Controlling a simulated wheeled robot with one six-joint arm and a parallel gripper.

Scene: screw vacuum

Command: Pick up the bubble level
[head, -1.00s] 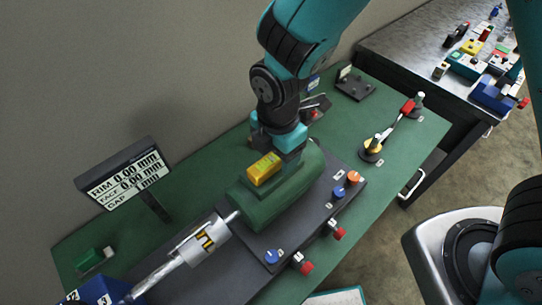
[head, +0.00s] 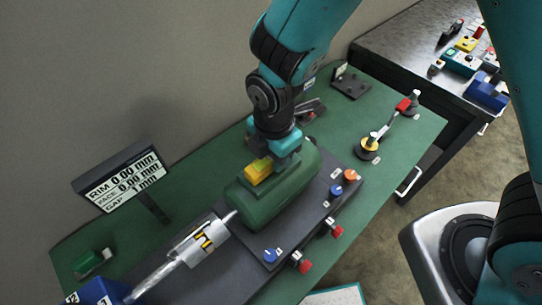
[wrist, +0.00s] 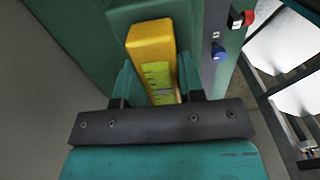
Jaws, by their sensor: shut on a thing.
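The bubble level (head: 258,170) is a yellow bar on the top of the green motor-like cylinder (head: 264,205) in the head view. In the wrist view the level (wrist: 151,45) lies lengthwise between the fingers, with a yellow-green marked strip along it. My gripper (head: 277,165) reaches down from above and is shut on the level, one finger on each side in the wrist view (wrist: 160,82). The gripper hides part of the level in the head view. I cannot tell whether the level touches the cylinder.
A display board (head: 122,178) stands at left on the green table (head: 395,150). A shaft coupling (head: 200,244) lies in front of the cylinder. Blue, orange and red knobs line the dark base (head: 310,215). A second table (head: 400,45) with small parts is at upper right.

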